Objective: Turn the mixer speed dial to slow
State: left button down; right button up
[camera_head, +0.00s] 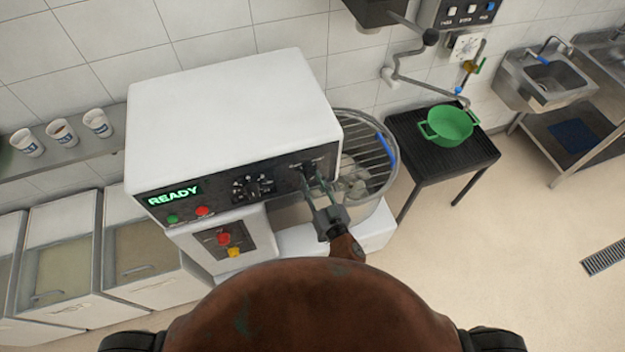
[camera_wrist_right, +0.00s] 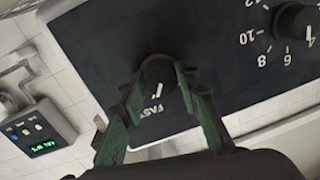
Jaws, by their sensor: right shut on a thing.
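The mixer (camera_head: 235,100) is a big white machine with a black front panel. Its speed dial (camera_wrist_right: 157,72) is a small black knob at the panel's right end. In the head view the fingers partly hide the knob. My left gripper is not in view.
A numbered timer dial (camera_head: 252,187) sits beside the speed dial. A READY display (camera_head: 173,195) and red, green and yellow buttons are to its left. The wire bowl guard (camera_head: 370,150) is close to my right gripper. A green pot (camera_head: 450,124) stands on a black table (camera_head: 425,165).

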jog(key=shift+r, duration=0.15)
jog(key=n+p, duration=0.1)
jog(key=n, duration=0.1)
jog(key=shift+a+r+n, duration=0.1)
jog(key=shift+n, duration=0.3)
jog(key=n, duration=0.3)
jog(key=shift+n+p, duration=0.3)
jog(key=shift+p, duration=0.1)
jog(key=n, duration=0.3)
jog(key=shift+h, duration=0.3)
jog(key=shift+a+n+p, duration=0.1)
jog(key=shift+n+p, duration=0.2)
jog(key=shift+n, duration=1.7)
jog(key=shift+r, duration=0.1)
jog(key=o, duration=1.1)
jog(key=shift+w+f+h, duration=0.2)
jog(key=shift+h, duration=0.1)
jog(key=shift+o, duration=0.3)
jog(key=shift+s, duration=0.1)
